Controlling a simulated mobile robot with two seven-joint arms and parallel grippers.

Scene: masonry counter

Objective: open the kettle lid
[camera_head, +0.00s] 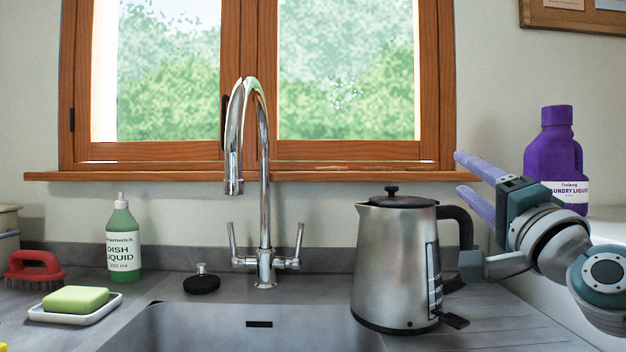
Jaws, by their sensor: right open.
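The kettle (388,262) is brushed metal and stands upright on the counter right of the sink. Its dark lid (402,200) with a small black knob lies on top and looks closed. Its black handle (460,222) is on the right side. My right gripper (463,174) is open and empty, with two purple fingers pointing left. In the picture it is to the right of the lid and a little higher, apart from the knob. My left gripper is not in view.
A chrome tap (265,180) stands behind the sink (200,325), left of the kettle. A purple laundry liquid bottle (555,150) is behind my right gripper. Dish liquid (122,240), a red brush (34,266) and soap (76,299) on a dish (50,317) are at the left.

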